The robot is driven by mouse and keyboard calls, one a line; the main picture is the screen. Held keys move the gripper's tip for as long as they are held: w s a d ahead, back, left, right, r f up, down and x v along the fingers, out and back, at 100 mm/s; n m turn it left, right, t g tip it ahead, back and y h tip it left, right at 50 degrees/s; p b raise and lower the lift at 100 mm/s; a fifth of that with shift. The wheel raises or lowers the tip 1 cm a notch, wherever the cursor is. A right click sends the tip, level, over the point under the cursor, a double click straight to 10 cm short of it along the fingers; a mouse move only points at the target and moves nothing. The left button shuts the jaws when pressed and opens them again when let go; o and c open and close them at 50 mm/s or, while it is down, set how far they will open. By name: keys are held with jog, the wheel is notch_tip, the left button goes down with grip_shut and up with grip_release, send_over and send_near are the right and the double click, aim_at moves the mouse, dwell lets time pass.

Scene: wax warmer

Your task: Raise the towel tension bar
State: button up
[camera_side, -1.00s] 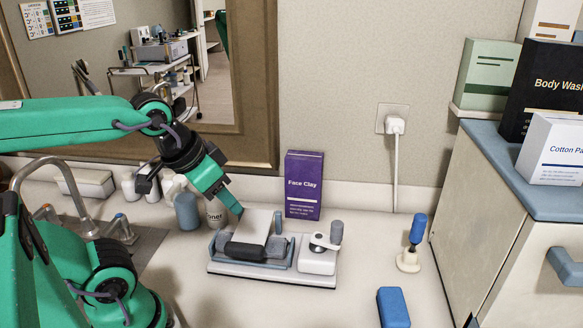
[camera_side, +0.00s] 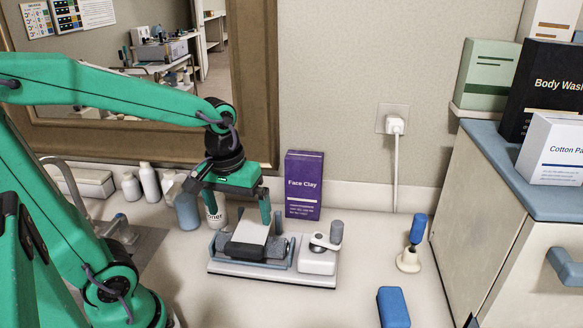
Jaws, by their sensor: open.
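A low device with a white base (camera_side: 272,276) sits on the counter. It carries a pale blue frame (camera_side: 280,264), a dark grip or roller (camera_side: 244,251) along its front, and a white sheet (camera_side: 253,231) that looks like the towel. The blue frame with the dark part looks like the tension bar and lies low; which piece is the bar is not certain. My gripper (camera_side: 239,220) points down just above the device's rear, open, with one finger close to the sheet's upper right edge. Contact cannot be told.
A white block with a grey knob (camera_side: 336,232) forms the device's right side. A purple Face Clay box (camera_side: 303,184) stands behind it. Bottles (camera_side: 187,211) stand behind on the left. A blue-handled stamp (camera_side: 417,230) and blue block (camera_side: 393,307) are to the right.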

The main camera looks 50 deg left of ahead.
aim_at(244, 246)
jog(key=shift+w+a+f+n+g, duration=0.2)
jog(key=shift+f+n+g, duration=0.15)
jog(key=shift+f+n, duration=0.2)
jog(key=shift+w+a+f+n+g, duration=0.2)
jog(key=shift+f+n+g, duration=0.15)
jog(key=shift+f+n, duration=0.15)
jog(key=shift+f, duration=0.1)
jog(key=shift+f, duration=3.85)
jog(key=c, duration=1.3)
jog(key=shift+r, duration=0.15)
